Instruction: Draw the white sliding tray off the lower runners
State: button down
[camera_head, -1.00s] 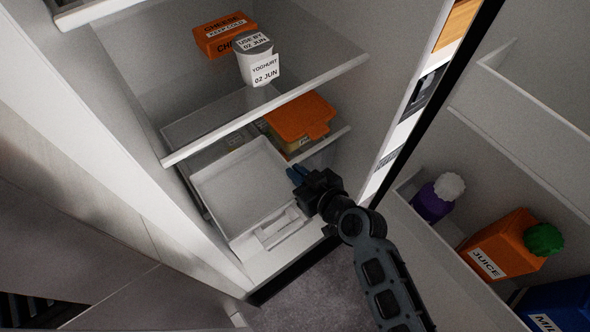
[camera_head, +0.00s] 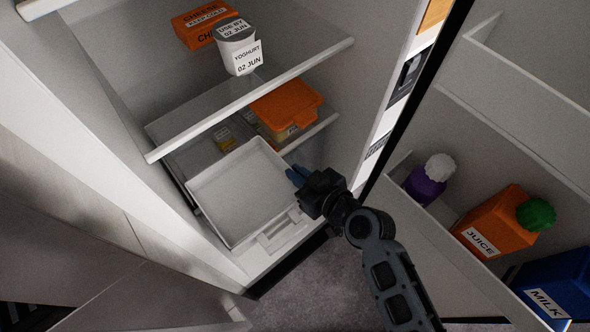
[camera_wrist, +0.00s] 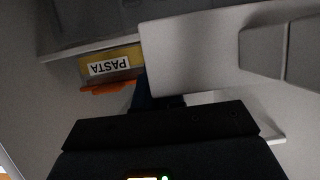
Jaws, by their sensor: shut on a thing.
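The white sliding tray (camera_head: 240,190) is in the lower part of the fridge, slightly tilted in the head view, its front with a handle recess facing me. My gripper (camera_head: 298,177) is at the tray's right side and is shut on its right wall. In the wrist view the tray (camera_wrist: 195,55) fills the upper middle, and a dark blue finger (camera_wrist: 150,92) lies against its edge. The other finger is hidden. The lower runners are mostly hidden by the tray.
An orange-lidded pasta box (camera_head: 285,105) stands behind the tray, beneath a shelf (camera_head: 250,95) carrying yoghurt (camera_head: 238,48) and cheese (camera_head: 200,22). The open door at right holds a purple bottle (camera_head: 424,185), juice (camera_head: 495,222) and milk (camera_head: 555,285). Floor (camera_head: 310,285) in front is clear.

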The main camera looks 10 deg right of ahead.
jog(key=shift+s+d+b, duration=0.4)
jog(key=shift+s+d, duration=0.3)
jog(key=shift+s, duration=0.35)
jog(key=shift+s+d+b, duration=0.4)
jog(key=shift+s+d, duration=0.3)
jog(key=shift+s, duration=0.35)
jog(key=s+d+b, duration=0.1)
jog(key=s+d, duration=0.1)
jog(key=s, duration=0.1)
jog(key=shift+s+d+b, duration=0.15)
jog(key=shift+b, duration=0.2)
